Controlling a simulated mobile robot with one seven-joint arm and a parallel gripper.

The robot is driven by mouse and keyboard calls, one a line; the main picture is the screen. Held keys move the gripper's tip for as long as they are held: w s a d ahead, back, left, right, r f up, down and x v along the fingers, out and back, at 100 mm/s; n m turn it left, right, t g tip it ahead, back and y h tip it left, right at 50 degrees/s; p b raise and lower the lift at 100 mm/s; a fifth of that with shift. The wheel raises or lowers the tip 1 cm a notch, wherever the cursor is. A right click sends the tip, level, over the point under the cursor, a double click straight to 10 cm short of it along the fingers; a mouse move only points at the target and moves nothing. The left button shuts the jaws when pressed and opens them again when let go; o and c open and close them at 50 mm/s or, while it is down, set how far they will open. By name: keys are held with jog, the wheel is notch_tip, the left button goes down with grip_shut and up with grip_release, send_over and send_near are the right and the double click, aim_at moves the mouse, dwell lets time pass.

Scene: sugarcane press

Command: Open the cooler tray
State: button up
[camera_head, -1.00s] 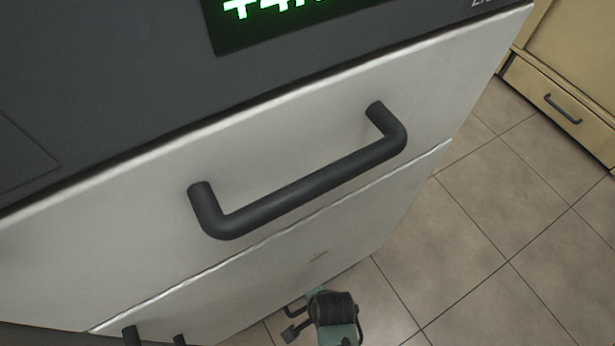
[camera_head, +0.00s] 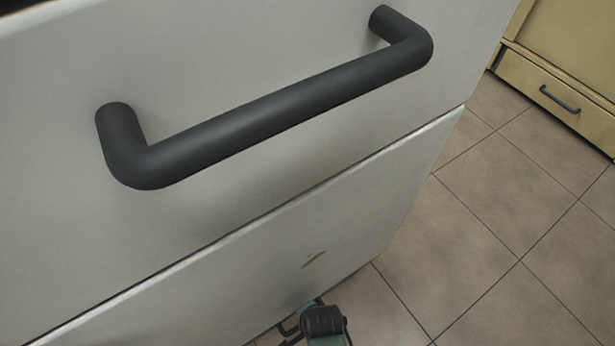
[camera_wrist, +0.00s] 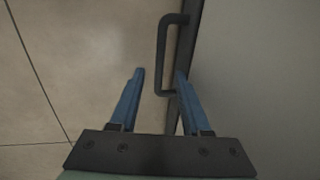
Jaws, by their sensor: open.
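A pale front panel (camera_head: 240,130) with a large dark bar handle (camera_head: 270,105) fills much of the head view. A second pale panel (camera_head: 300,240) lies below it across a seam. Which panel belongs to the cooler tray is not clear. In the wrist view, my gripper (camera_wrist: 158,76) is open, with two blue fingers apart. A dark bar handle (camera_wrist: 162,55) on a front at the right lies between the fingertips in the picture, with the right finger on its panel side. Whether the fingers touch it cannot be told. The head view shows only part of my arm at the bottom edge.
Tiled floor (camera_head: 490,230) is open to the right of the panels. A tan cabinet (camera_head: 575,60) with a small dark drawer handle (camera_head: 559,99) stands at the upper right. In the wrist view, bare floor (camera_wrist: 70,60) lies left of the fingers.

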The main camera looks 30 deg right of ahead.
jog(key=shift+w+f+b, duration=0.2)
jog(key=shift+f+b, duration=0.3)
jog(key=shift+f, duration=0.4)
jog(key=shift+w+f+b, duration=0.15)
jog(key=shift+f+b, duration=0.35)
jog(key=shift+f, duration=0.35)
grip_shut()
